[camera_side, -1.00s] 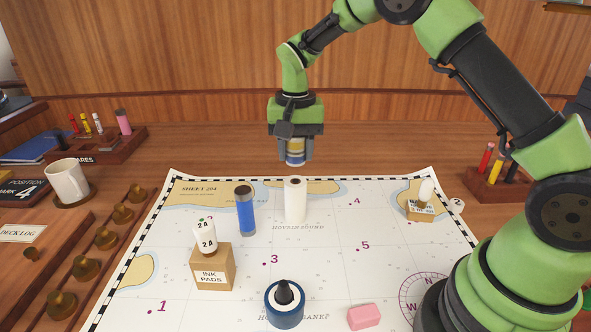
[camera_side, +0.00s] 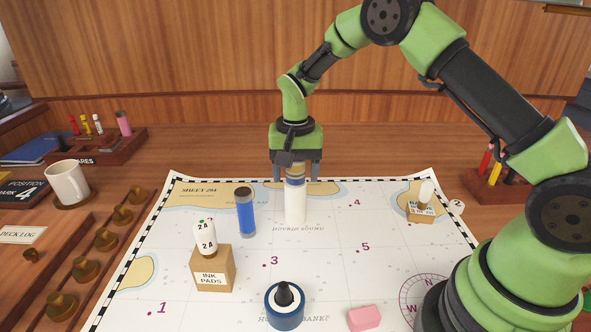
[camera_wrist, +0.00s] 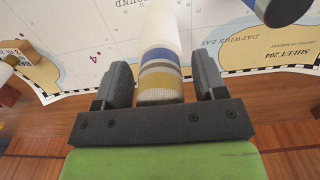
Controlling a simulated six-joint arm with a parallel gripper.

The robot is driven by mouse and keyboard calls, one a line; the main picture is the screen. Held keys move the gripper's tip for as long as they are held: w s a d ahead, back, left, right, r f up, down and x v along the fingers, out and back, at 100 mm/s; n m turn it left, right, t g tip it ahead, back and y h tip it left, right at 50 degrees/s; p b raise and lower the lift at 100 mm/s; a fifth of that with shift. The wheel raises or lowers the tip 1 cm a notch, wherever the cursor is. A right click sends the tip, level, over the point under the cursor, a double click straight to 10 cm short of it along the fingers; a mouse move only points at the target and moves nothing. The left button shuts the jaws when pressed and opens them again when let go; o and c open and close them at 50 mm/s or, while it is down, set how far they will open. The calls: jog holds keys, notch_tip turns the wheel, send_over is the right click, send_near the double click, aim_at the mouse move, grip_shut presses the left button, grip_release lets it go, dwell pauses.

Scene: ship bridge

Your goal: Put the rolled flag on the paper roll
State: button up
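The rolled flag (camera_side: 295,175), a short cylinder with yellow, grey, blue and white bands, stands upright on top of the white paper roll (camera_side: 295,208). My gripper (camera_side: 296,172) is above the paper roll, with its fingers on either side of the flag's upper part. In the wrist view the flag (camera_wrist: 160,78) lies between the two fingers with a gap at each side, so my gripper is open around it. The paper roll (camera_wrist: 160,27) shows beyond the flag in line with it. The flag's top is partly hidden by my gripper in the side view.
A blue cylinder (camera_side: 245,213) stands just left of the paper roll on the chart (camera_side: 330,265). An ink pads box (camera_side: 213,270) bears a white bottle (camera_side: 205,238). A blue-based round item (camera_side: 285,308) and a pink eraser (camera_side: 363,318) are nearer. A small box (camera_side: 420,214) stands right.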

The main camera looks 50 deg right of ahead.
jog(key=shift+r, duration=0.1)
notch_tip(320, 180, up, 12)
jog(key=shift+f, duration=0.25)
jog(key=shift+s+r, duration=0.1)
jog(key=shift+r, duration=0.4)
jog(key=s+a+r+n+t+y, duration=0.1)
jog(key=s+a+r+n+t, duration=0.15)
jog(key=s+r, duration=0.4)
jog(key=s+a+r+n+t, duration=0.1)
jog(key=s+r+t, duration=0.25)
jog(key=s, duration=0.65)
jog(key=s+f+n+t+y, duration=0.1)
jog(key=s+f, duration=0.1)
jog(key=s, duration=0.5)
jog(key=shift+s+a, duration=0.25)
jog(key=shift+a, duration=0.2)
jog(key=shift+n, duration=0.25)
